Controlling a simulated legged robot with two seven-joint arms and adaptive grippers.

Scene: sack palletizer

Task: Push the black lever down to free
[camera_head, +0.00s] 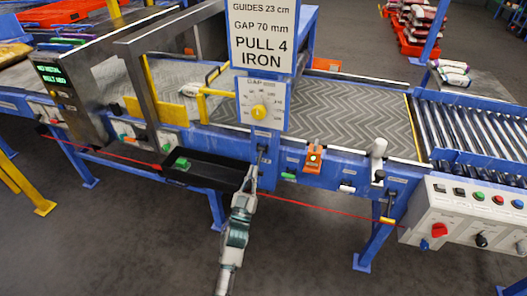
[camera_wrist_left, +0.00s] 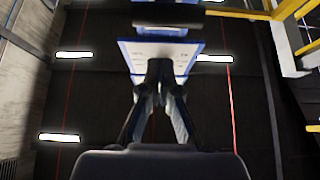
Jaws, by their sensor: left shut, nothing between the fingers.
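My left gripper (camera_head: 250,174) reaches up from the bottom of the head view to the front of the blue conveyor frame, below the yellow dial. Its fingers are shut with nothing between them. In the left wrist view the closed fingertips (camera_wrist_left: 160,72) point up in front of a white panel with a blue edge (camera_wrist_left: 172,52). A small dark lever-like part (camera_head: 262,150) shows on the blue post just above the fingertips. I cannot tell whether the fingers touch it, and its lower end is hard to make out. My right gripper is in neither view.
A black tray (camera_head: 205,173) with a green item sits just left of the gripper. The white dial box (camera_head: 261,103) and the sign (camera_head: 262,38) stand above. An orange device (camera_head: 314,160) and a control panel (camera_head: 470,215) are to the right. The floor in front is clear.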

